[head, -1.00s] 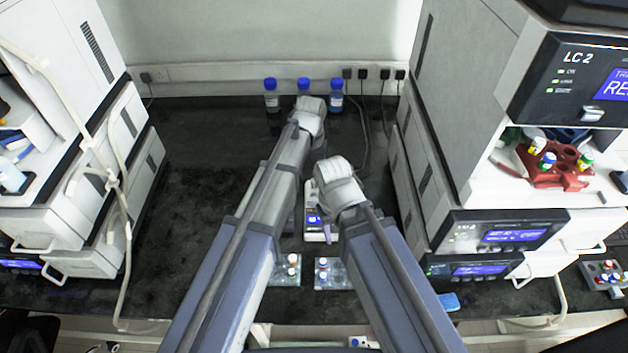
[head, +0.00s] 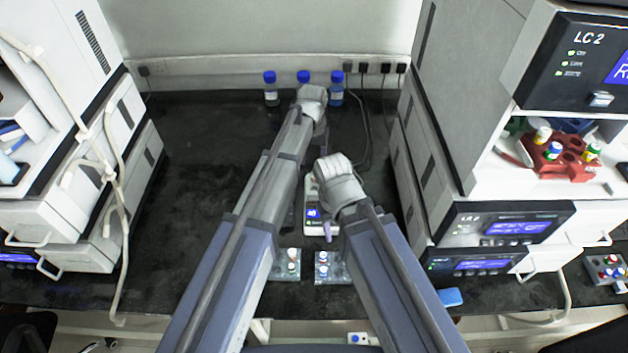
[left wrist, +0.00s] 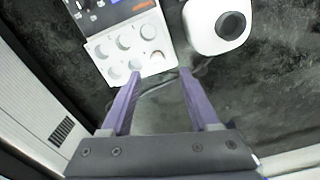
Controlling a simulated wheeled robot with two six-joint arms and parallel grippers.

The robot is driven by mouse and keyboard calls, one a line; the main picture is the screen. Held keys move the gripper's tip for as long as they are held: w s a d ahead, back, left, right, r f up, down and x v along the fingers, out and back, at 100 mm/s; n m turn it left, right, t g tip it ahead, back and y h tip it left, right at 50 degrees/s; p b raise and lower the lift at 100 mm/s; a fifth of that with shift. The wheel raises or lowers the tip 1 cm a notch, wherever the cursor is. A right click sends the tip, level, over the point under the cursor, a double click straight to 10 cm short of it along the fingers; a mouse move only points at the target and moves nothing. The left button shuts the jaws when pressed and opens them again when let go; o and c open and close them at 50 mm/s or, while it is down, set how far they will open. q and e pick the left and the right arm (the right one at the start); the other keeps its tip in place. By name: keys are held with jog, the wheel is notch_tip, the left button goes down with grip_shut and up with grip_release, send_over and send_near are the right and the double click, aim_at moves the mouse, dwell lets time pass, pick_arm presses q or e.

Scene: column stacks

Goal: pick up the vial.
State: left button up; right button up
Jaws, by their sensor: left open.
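Several small vials with white, red and blue caps stand in two clear racks, the left rack (head: 281,276) and the right rack (head: 341,272), near the bench front. I cannot tell which vial is meant. A white block device (head: 311,190) with a lit screen stands behind them; the left wrist view shows round wells in its top (left wrist: 122,50), contents unclear. My left gripper (left wrist: 157,72) is open, its purple fingers just off the well end, with nothing between them. It is hidden by arms in the head view. One purple finger, apparently of my right gripper (head: 326,232), shows by the device.
A white rounded device (left wrist: 206,30) with a dark hole stands beside the block. Blue-capped bottles (head: 271,92) stand at the back. Instrument stacks, left (head: 75,235) and right (head: 480,228), flank the bench. The bench at left (head: 185,200) is clear. Cables (head: 368,140) lie behind.

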aim_at(314, 174)
pick_arm(q)
notch_tip(314, 174, down, 5)
jog(key=b, duration=0.4)
jog(key=shift+s+d, duration=0.1)
jog(key=shift+d, duration=0.05)
pick_arm(e)
notch_tip(314, 174, down, 5)
jog(key=shift+r, duration=0.1)
pick_arm(q)
jog(key=shift+r, duration=0.1)
grip_shut()
